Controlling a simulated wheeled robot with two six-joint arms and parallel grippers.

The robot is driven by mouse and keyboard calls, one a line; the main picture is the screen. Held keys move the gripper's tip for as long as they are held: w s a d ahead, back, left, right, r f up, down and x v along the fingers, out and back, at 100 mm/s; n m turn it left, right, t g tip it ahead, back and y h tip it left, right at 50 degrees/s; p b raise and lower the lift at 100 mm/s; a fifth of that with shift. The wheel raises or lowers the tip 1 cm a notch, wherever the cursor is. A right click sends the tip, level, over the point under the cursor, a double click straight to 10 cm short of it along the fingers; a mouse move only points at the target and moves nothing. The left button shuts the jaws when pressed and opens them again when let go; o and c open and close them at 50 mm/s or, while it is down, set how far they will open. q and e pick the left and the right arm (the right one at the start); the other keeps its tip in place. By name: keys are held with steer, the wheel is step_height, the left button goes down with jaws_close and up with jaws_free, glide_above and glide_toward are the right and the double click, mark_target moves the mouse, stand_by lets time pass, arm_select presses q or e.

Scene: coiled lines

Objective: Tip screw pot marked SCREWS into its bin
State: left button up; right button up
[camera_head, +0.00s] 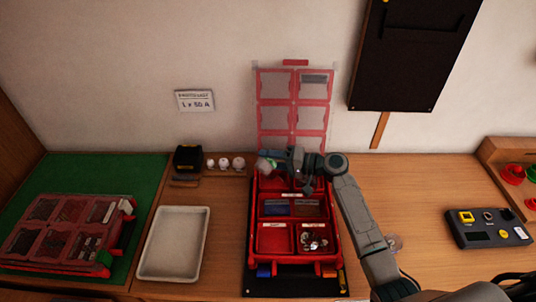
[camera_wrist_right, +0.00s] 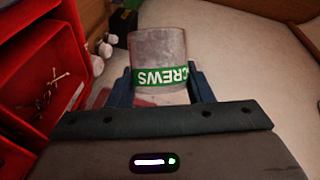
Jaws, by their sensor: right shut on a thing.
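A grey metal pot (camera_wrist_right: 158,50) with a green band reading SCREWS shows in the right wrist view, its lettering upside down there. My right gripper (camera_wrist_right: 166,88) is shut on it, one dark blue finger on each side. In the head view my right gripper (camera_head: 273,162) holds the pot (camera_head: 262,165) over the back left part of the open red case (camera_head: 251,215). The pot is small there, so its tilt and contents cannot be told. The case has several labelled bins; the front right bin (camera_head: 313,238) holds metal pieces. My left gripper is not in view.
The case's clear lid (camera_head: 293,105) stands upright behind it. A white tray (camera_head: 147,245) and a closed red case (camera_head: 62,232) on a green mat lie left. A black block (camera_head: 187,158) and small white pieces (camera_head: 224,162) sit behind. A button box (camera_head: 488,229) stands right.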

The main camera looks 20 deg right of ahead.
arm_select(q)
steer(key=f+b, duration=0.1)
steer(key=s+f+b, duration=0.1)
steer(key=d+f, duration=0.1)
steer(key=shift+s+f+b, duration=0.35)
steer(key=shift+b, duration=0.05)
arm_select(e)
steer(key=m+y, duration=0.1)
steer(key=m, duration=0.2)
steer(key=w+d+m+t, duration=0.1)
steer(key=m, duration=0.1)
steer(key=m+y, duration=0.1)
steer(key=m, duration=0.2)
steer(key=shift+w+d+m+t+y, duration=0.15)
steer(key=shift+d+m+t+y, duration=0.15)
steer(key=shift+d+t, duration=0.1)
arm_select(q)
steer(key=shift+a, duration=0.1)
arm_select(e)
steer(key=shift+a, duration=0.1)
stand_by(0.9)
